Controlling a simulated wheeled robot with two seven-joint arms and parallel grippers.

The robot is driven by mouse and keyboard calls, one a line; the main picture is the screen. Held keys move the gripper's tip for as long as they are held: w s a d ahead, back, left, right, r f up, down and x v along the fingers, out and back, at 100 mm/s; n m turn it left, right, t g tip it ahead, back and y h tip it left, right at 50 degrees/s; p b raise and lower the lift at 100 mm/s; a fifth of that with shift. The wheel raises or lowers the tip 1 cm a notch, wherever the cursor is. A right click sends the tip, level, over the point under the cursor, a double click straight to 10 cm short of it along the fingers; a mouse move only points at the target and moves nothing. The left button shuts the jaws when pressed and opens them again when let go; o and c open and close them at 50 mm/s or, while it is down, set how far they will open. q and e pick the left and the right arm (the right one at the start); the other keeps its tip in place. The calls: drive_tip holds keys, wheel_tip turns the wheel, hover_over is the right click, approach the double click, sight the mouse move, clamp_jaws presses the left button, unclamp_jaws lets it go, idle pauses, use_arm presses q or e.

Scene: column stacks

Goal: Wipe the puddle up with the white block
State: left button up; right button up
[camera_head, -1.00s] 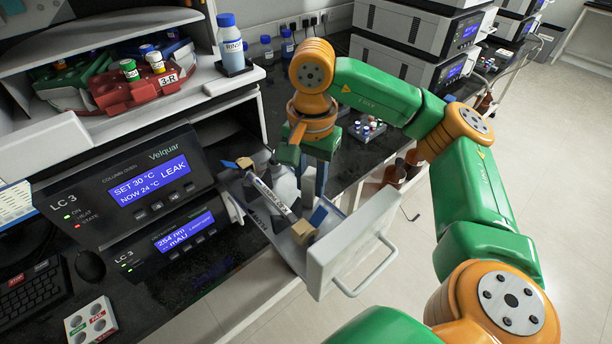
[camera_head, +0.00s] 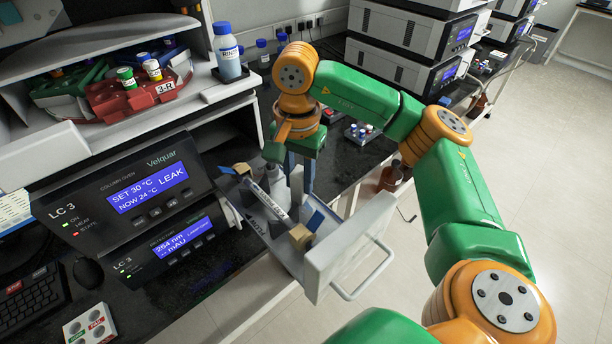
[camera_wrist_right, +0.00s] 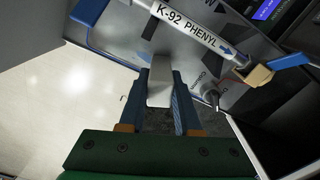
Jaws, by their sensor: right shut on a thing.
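My right gripper (camera_head: 299,186) is over the far side of the open drawer (camera_head: 348,240), beside the labelled column. In the right wrist view its two blue fingers (camera_wrist_right: 163,92) are shut on the white block (camera_wrist_right: 159,90), which sticks out between them. The column (camera_wrist_right: 190,27), marked K-92 PHENYL, lies across the drawer between tan end pieces; it also shows in the head view (camera_head: 268,204). I cannot make out the puddle; the drawer floor is partly hidden by the column and gripper. Whether the block touches the floor I cannot tell. My left gripper is out of view.
The oven (camera_head: 120,205) beside the drawer displays LEAK. A blue-capped bottle (camera_head: 228,58) stands on the upper shelf, near a red rack (camera_head: 135,97). Open floor lies to the right.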

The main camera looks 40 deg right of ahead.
drive_tip(key=shift+w, duration=0.1)
drive_tip(key=shift+s+f+b, duration=0.2)
drive_tip(key=shift+s+b, duration=0.05)
drive_tip(key=shift+b, duration=0.05)
drive_tip(key=shift+s, duration=0.45)
drive_tip(key=shift+s+b, duration=0.35)
drive_tip(key=shift+s, duration=0.1)
drive_tip(key=shift+s+d+r+b, duration=0.1)
drive_tip(key=shift+s+b, duration=0.25)
drive_tip(key=shift+s, duration=0.7)
drive_tip(key=shift+w+r+p, duration=0.2)
drive_tip(key=shift+w+p, duration=0.05)
drive_tip(key=shift+p, duration=0.05)
drive_tip(key=shift+w, duration=0.85)
drive_tip(key=shift+w+p, duration=0.65)
drive_tip(key=shift+w, duration=0.2)
drive_tip(key=shift+w+f, duration=0.15)
drive_tip(key=shift+w, duration=0.1)
